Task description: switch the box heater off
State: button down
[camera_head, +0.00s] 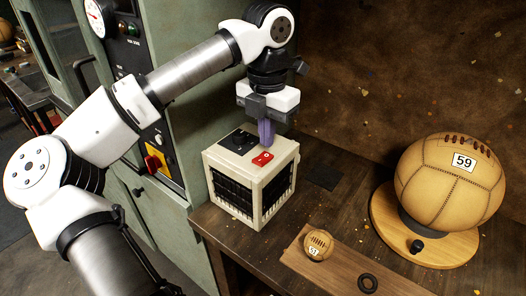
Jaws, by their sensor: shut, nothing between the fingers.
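The box heater (282,190) is a cream cube with dark grilles on its sides, standing near the left end of the wooden bench. The switch's position, on or off, is too small to read.
A large leather ball (450,184) marked 59 rests on a round wooden stand (459,250) at right. A green cabinet (190,110) stands close at left.

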aim_at(267, 155)
notch_tip(267, 155, up, 4)
jog(key=p, duration=0.2)
jog(key=shift+r+p, duration=0.25)
jog(key=shift+p, duration=0.05)
